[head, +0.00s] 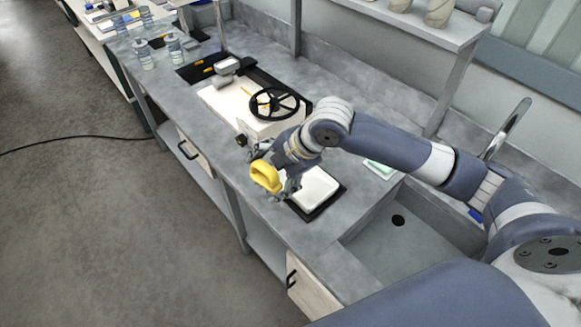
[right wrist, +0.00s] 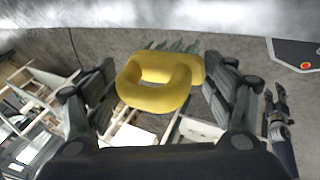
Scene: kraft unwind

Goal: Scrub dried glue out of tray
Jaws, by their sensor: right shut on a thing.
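My right gripper (head: 278,183) is shut on a yellow, loop-handled scrubber (head: 265,176). The yellow loop (right wrist: 155,92) sits between the two dark fingers in the right wrist view, with dark spiky shapes behind it that may be bristles. The white tray (head: 320,186) lies on a black base on the grey counter. The gripper is above the tray's left side and hides part of it. I cannot tell whether the scrubber touches the tray, and no glue can be made out. A dark gripper-like shape (right wrist: 278,108) at the right wrist view's right edge looks like my left gripper.
A white machine with a black handwheel (head: 275,103) stands behind the tray. A sink basin (head: 398,219) is to the right, with a green-and-white item (head: 380,169) near its back edge. Bottles (head: 143,54) stand at the far left. The counter's front edge is close to the tray.

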